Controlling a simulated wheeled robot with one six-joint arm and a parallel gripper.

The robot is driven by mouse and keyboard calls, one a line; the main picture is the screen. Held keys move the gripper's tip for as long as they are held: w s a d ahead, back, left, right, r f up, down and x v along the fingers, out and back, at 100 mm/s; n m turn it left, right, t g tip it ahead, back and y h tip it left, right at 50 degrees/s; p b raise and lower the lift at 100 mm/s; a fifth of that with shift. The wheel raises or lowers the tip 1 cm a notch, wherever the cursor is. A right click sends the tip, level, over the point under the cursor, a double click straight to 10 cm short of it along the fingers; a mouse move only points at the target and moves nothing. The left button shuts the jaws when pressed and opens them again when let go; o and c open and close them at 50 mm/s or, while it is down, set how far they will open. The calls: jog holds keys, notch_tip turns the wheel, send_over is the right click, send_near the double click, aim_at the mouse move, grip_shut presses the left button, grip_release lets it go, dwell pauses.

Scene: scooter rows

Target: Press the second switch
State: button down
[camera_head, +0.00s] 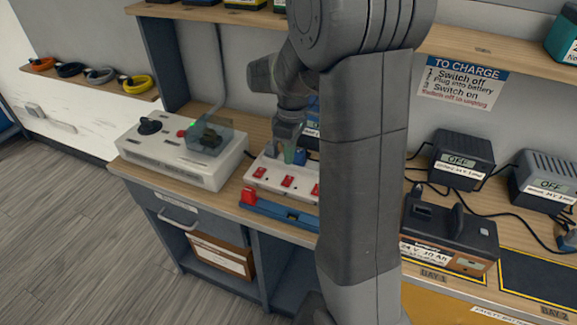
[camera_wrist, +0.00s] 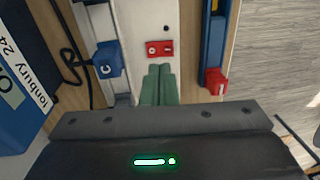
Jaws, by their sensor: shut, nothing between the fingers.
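A white switch strip (camera_head: 270,187) with red rocker switches lies on the bench in the head view. One switch (camera_head: 258,172) is near its left end, a second (camera_head: 287,181) is to the right, and a third (camera_head: 315,190) is partly hidden by my arm. My gripper (camera_head: 289,154) is shut and empty, pointing down above the back of the strip. In the wrist view its green fingertips (camera_wrist: 159,70) are together over the white strip (camera_wrist: 150,15), just below one red switch (camera_wrist: 159,47). I cannot tell whether they touch the strip.
A blue strip with a red end (camera_wrist: 215,80) lies along the front side, and a blue plug marked C (camera_wrist: 108,60) is on the other side. A grey control box (camera_head: 180,150) stands left. Chargers reading OFF (camera_head: 462,160) and a battery (camera_head: 448,235) stand right.

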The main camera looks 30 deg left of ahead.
aim_at(286, 183)
notch_tip(286, 183, up, 8)
jog(key=w, duration=0.1)
jog(key=shift+r+p, duration=0.2)
jog(key=shift+p, duration=0.25)
jog(key=s+p, duration=0.1)
jog(key=p, duration=0.2)
jog(key=shift+s, duration=0.2)
jog(key=f, duration=0.4)
jog(key=s+f, duration=0.1)
jog(key=f, duration=0.8)
jog(key=shift+s+d+f, duration=0.15)
jog(key=shift+s+f, duration=0.15)
jog(key=shift+f, duration=0.1)
jog(key=shift+f, duration=0.1)
